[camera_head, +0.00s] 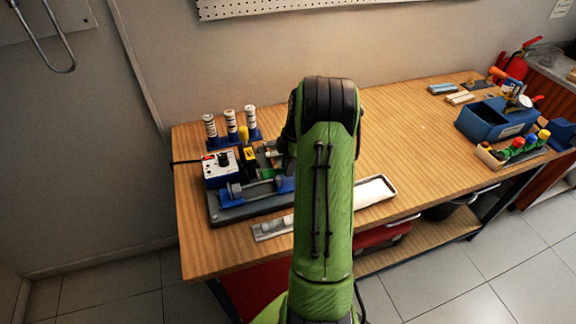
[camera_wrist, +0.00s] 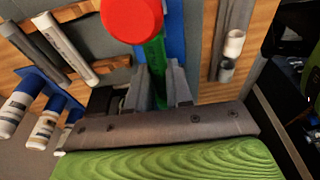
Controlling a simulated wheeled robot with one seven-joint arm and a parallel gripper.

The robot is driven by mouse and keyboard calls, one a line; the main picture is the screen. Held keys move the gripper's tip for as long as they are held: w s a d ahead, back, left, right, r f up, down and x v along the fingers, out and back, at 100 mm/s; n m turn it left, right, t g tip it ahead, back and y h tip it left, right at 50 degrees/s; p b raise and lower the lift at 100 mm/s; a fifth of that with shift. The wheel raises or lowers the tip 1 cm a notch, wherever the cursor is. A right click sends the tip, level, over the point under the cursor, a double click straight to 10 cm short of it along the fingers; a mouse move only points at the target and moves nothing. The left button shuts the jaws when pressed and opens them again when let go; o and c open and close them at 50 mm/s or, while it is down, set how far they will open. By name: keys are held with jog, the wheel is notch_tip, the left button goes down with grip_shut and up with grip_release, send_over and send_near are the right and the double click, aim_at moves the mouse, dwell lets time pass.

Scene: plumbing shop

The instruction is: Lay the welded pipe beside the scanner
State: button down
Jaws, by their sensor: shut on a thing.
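My gripper (camera_wrist: 158,78) is at the left end of the wooden bench, low over a grey and blue fixture (camera_head: 262,206). Its fingers are shut around a green shaft (camera_wrist: 154,60) with a round red end (camera_wrist: 132,16). I take this for the welded pipe, though its full length does not show. In the head view my arm hides most of the gripper and the held piece. A yellow and black upright device (camera_head: 248,152) stands just left of the gripper. I cannot tell whether it is the scanner.
A white control box (camera_head: 221,168) and several labelled white bottles (camera_head: 230,125) stand close on the left. A white tray (camera_head: 374,191) lies right of my arm. A blue toolbox (camera_head: 490,121) and a rack with coloured knobs (camera_head: 515,152) are far right. The bench middle is clear.

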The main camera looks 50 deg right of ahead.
jog(key=shift+r+p, duration=1.9)
jog(key=shift+r, duration=1.2)
